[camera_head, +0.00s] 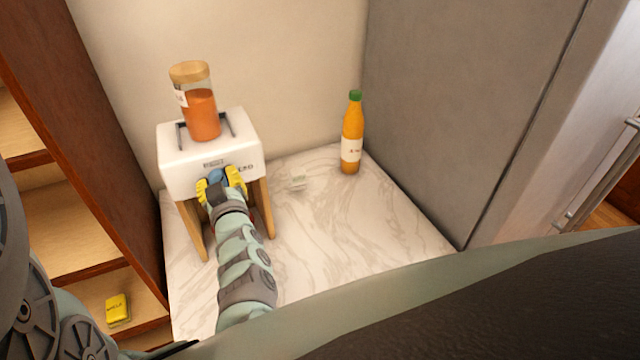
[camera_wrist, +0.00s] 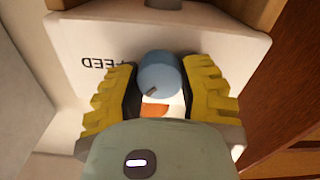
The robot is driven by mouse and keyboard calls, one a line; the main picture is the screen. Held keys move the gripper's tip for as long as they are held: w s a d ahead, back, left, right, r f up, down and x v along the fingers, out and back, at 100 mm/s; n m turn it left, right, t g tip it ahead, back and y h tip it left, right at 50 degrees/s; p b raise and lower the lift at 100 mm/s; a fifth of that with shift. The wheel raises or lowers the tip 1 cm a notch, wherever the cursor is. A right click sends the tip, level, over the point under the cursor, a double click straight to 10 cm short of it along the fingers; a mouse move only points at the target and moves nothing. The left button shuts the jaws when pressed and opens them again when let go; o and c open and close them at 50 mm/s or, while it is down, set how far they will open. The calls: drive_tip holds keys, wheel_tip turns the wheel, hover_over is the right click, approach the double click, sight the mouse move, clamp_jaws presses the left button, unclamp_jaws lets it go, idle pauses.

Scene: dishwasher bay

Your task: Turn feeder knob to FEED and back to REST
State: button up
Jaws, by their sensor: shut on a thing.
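The feeder (camera_head: 175,165) is a white box on wooden legs, standing on the marble counter at the left in the head view. Its blue knob (camera_wrist: 158,74) shows in the wrist view, with a dark pointer line near its lower edge. My gripper (camera_head: 222,184) has yellow fingers, one on each side of the knob, and is shut on it. The wrist view also shows both fingers (camera_wrist: 165,88) around the knob. The printed word FEED (camera_wrist: 98,62) appears upside down on the white panel. The REST label is hidden or unreadable. A jar (camera_head: 202,112) of orange contents stands on the feeder.
An orange bottle (camera_head: 352,135) with a green cap stands at the counter's back right. A yellow item (camera_head: 117,308) sits on the wooden shelves at left. The counter's middle is mostly clear.

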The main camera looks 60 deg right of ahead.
drive_tip(key=m+b, duration=0.1)
drive_tip(key=m, duration=0.5)
drive_tip(key=shift+w+r, duration=0.1)
drive_tip(key=m+b, duration=0.2)
drive_tip(key=m, duration=0.3)
drive_tip(key=shift+d+m, duration=0.1)
drive_tip(key=shift+m, duration=0.3)
drive_tip(key=o, duration=1.2)
drive_tip(key=shift+d, duration=0.1)
drive_tip(key=shift+s, duration=0.25)
drive_tip(key=v, duration=1.2)
drive_tip(key=shift+w, duration=0.15)
